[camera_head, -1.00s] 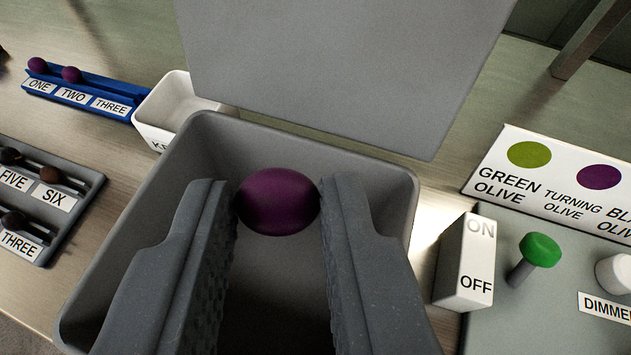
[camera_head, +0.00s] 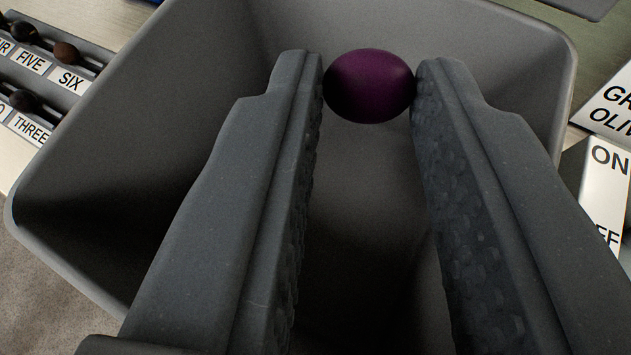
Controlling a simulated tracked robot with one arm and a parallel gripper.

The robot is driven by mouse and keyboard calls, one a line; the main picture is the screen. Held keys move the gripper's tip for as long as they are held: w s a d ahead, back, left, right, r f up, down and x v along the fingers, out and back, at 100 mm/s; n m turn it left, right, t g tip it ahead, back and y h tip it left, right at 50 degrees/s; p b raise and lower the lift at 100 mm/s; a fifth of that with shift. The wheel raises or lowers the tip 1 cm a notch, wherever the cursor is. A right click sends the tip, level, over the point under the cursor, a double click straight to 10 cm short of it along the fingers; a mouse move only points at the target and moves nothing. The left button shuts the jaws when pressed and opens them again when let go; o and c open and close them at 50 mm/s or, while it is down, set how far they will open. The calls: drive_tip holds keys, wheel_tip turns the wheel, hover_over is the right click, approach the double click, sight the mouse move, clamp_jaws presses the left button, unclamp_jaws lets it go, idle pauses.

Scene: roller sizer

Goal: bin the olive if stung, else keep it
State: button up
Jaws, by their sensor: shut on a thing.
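My gripper (camera_head: 368,88) is shut on a dark purple olive (camera_head: 369,86), held between the two fingertips. The side of the olive facing me looks smooth and even, with no mark that I can make out; its other sides are hidden. A large grey bin (camera_head: 150,150) lies under and around my gripper. The olive is over the bin's open mouth or inside it; I cannot tell how deep. The bin's floor is in shadow, and what I see of it looks empty.
At the left is a dark rack (camera_head: 65,62) with dark olives and number labels such as FIVE and SIX. At the right are a white ON/OFF switch block (camera_head: 606,190) and part of a white olive colour card (camera_head: 608,105).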

drive_tip(key=o, duration=0.7)
drive_tip(key=shift+s+a+r, duration=0.1)
drive_tip(key=shift+s+r, duration=0.3)
drive_tip(key=shift+s, duration=0.1)
drive_tip(key=shift+f+p+v, duration=0.15)
drive_tip(key=shift+p+v, duration=0.05)
drive_tip(key=shift+v, duration=2.9)
drive_tip(key=shift+f+p+v, duration=0.1)
drive_tip(key=shift+p+v, duration=0.1)
drive_tip(key=shift+v, duration=2.95)
